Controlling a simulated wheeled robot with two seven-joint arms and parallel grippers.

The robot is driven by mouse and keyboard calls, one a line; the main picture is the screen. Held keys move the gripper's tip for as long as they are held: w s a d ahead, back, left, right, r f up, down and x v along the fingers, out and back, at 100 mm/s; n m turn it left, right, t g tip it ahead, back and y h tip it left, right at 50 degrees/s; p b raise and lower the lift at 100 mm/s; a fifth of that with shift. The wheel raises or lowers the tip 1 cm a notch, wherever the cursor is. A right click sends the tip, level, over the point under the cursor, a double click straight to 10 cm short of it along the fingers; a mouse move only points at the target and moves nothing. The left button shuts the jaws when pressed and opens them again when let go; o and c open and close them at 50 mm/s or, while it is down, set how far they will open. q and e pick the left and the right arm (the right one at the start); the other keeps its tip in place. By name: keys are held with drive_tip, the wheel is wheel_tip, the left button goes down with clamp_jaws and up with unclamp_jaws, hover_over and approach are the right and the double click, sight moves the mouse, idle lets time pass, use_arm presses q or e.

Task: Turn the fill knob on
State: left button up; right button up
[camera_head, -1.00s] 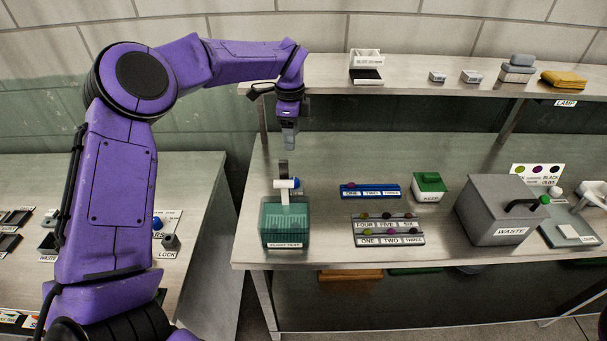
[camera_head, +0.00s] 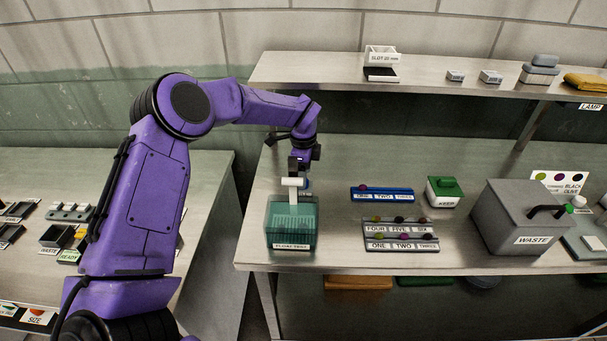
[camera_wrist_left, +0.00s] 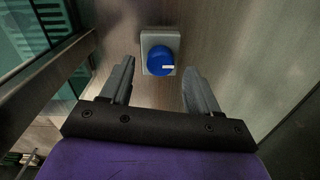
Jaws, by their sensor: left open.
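The fill knob is a round blue knob (camera_wrist_left: 160,62) with a small white mark, on a pale square base in the left wrist view. In the head view a bit of blue (camera_head: 307,183) shows on the white spout (camera_head: 292,186) above the float test tank (camera_head: 291,222). My left gripper (camera_wrist_left: 157,75) is open, with one finger to each side of the knob's line; the knob appears beyond the fingertips, not clasped. In the head view the left gripper (camera_head: 298,165) points down just above the spout and partly hides it. My right gripper is not in view.
Right of the tank are a blue rack (camera_head: 382,195), a grey numbered rack (camera_head: 400,246), a green-lidded keep box (camera_head: 443,192) and a grey waste bin (camera_head: 518,218). A shelf (camera_head: 330,70) runs above the back of the bench. Bare bench lies around the racks.

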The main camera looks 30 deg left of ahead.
use_arm(q)
wheel_tip(320, 180, down, 2)
drive_tip(key=shift+w+f, duration=0.1)
drive_tip(key=c, duration=1)
drive_tip(key=shift+c, duration=0.2)
